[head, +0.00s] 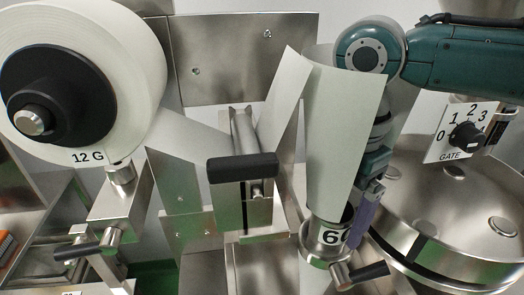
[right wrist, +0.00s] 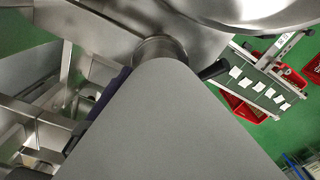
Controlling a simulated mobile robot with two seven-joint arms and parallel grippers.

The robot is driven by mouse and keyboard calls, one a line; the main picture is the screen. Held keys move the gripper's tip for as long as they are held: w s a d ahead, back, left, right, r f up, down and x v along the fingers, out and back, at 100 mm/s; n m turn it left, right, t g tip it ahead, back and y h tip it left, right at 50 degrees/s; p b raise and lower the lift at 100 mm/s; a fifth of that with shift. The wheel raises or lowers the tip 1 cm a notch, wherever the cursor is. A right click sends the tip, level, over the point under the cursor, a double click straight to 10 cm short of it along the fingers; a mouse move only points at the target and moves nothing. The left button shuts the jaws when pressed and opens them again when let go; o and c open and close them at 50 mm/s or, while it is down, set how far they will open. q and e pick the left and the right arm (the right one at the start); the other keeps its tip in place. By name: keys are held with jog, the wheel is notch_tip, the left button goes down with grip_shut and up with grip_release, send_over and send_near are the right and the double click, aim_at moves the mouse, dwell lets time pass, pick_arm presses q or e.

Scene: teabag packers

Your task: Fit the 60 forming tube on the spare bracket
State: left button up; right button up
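The steel forming tube (head: 329,238), with a white label reading 6 and a partly hidden second digit, stands upright in a collar with a black-handled clamp (head: 361,273) in the head view. I cannot tell whether this collar is the spare bracket. A pale paper sheet (head: 342,135) hangs down to the tube and hides its upper part. My right gripper (head: 368,208) points down close to the tube's right side; one purple finger shows, and its grip is hidden. In the right wrist view the sheet (right wrist: 165,130) covers the middle, below a steel cylinder (right wrist: 159,48). My left gripper is out of view.
A paper roll (head: 135,75) marked 12 G stands at the left, feeding a black-ended roller (head: 243,168). A steel lidded drum (head: 455,200) and a GATE dial (head: 467,135) crowd the right. A conveyor (right wrist: 262,88) with several white packets stands beyond.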

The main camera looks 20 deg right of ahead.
grip_shut()
dwell(0.5)
jog(key=shift+r, duration=0.1)
